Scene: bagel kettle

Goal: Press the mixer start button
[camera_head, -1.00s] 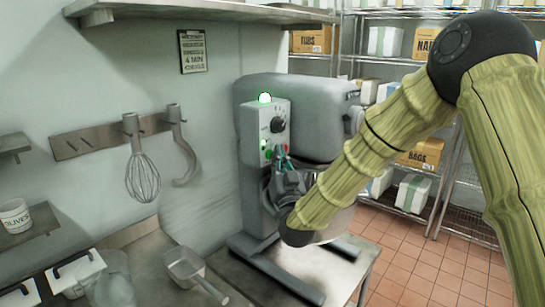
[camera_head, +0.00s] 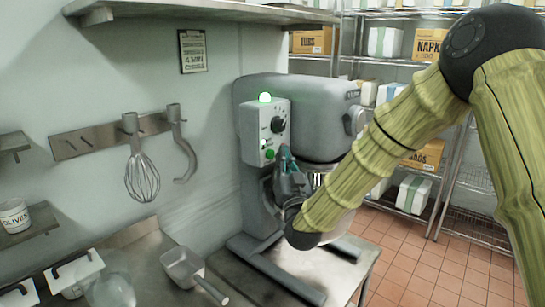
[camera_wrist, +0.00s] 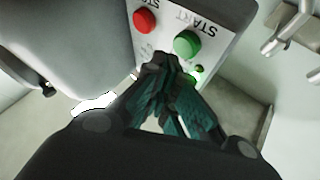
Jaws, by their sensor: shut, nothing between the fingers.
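The grey stand mixer (camera_head: 300,115) stands on a metal table, with a pale control panel (camera_head: 255,120) on its front left. The green start button (camera_head: 269,154) is low on the panel; in the wrist view the green button (camera_wrist: 187,42) is beside the word START. The red button (camera_wrist: 145,21) is to its left there. A small green light (camera_wrist: 198,70) glows on the panel. My gripper (camera_head: 285,158) is shut and empty, its fingertips close to the green button. In the wrist view its tips (camera_wrist: 163,62) sit just below that button, apart from it in the picture; actual contact is unclear.
The mixer bowl (camera_head: 335,222) is partly hidden behind my arm. A whisk (camera_head: 142,175) hangs on the left wall, and a scoop (camera_head: 185,268) lies on the counter.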

